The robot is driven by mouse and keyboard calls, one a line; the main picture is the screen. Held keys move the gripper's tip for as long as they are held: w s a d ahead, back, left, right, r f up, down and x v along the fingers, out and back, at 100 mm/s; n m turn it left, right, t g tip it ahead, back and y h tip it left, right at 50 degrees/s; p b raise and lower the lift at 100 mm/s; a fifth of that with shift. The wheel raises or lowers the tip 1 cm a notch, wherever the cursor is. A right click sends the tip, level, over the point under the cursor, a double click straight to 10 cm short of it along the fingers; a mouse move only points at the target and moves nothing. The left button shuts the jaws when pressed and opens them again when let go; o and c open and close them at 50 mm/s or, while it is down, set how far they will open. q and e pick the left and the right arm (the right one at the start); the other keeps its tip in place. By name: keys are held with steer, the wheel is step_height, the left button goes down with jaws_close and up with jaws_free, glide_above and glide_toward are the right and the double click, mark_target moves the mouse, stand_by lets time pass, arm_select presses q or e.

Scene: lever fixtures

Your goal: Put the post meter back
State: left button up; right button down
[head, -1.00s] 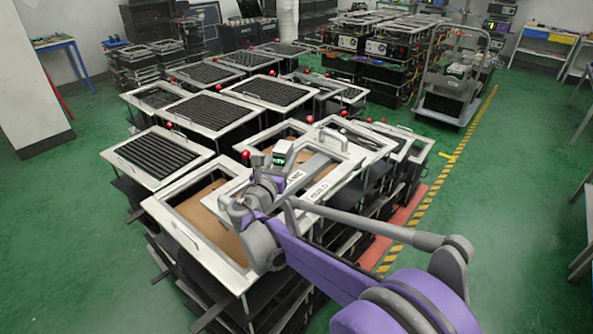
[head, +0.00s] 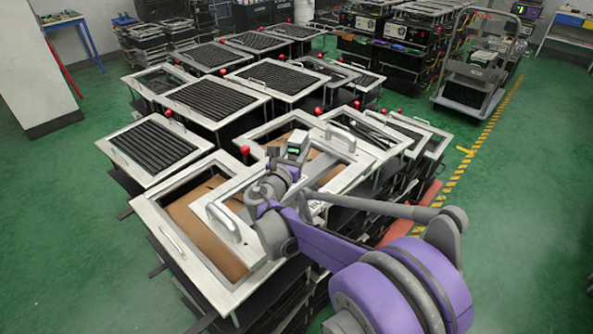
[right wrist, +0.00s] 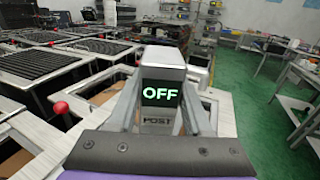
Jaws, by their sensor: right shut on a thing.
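The post meter (right wrist: 160,88) is a small grey box with a dark screen reading OFF in green and the label POST below. In the head view it shows as a small box with a green display (head: 293,149) above the framed fixtures. My right gripper (right wrist: 161,112) has one finger on each side of the meter and is shut on it, holding it upright. In the head view the right gripper (head: 287,168) is partly hidden by its own wrist. Whether the meter's underside touches anything is hidden. My left gripper is in neither view.
Metal-framed fixtures with black ribbed panels (head: 155,145) and red ball knobs (head: 245,150) crowd the area around the gripper. An open frame with a brown inside (head: 150,213) lies at the front. A trolley (head: 472,72) stands at back right. Green floor (head: 520,200) is clear at right.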

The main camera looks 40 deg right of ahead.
steer(key=shift+f, duration=3.15)
steer(key=shift+f+b, duration=0.1)
steer(key=shift+b, duration=0.25)
steer(key=c, duration=0.8)
jaws_free()
steer(key=shift+f, duration=0.15)
steer(key=o, duration=0.5)
